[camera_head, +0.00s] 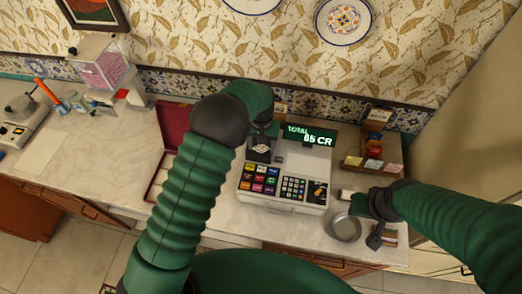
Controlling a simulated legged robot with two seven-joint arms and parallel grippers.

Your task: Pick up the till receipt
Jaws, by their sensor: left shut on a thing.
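The cash register (283,180) stands on the counter, with coloured keys and a green display that reads TOTAL and 85 CR. A small white till receipt (261,149) shows at the printer on its upper left. My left gripper (264,137) is over this printer, shut on the receipt; its fingertips are small and partly hidden by my own wrist. My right gripper (366,221) is at the right of the register, above a round metal dish (345,228). I cannot tell if its jaws are apart.
A dark red open case (172,128) lies left of the register, partly behind my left arm. A wooden rack with coloured packets (373,163) stands at the right. A candy dispenser (103,70) and a scale (15,125) stand at the left. The counter (125,155) is clear between.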

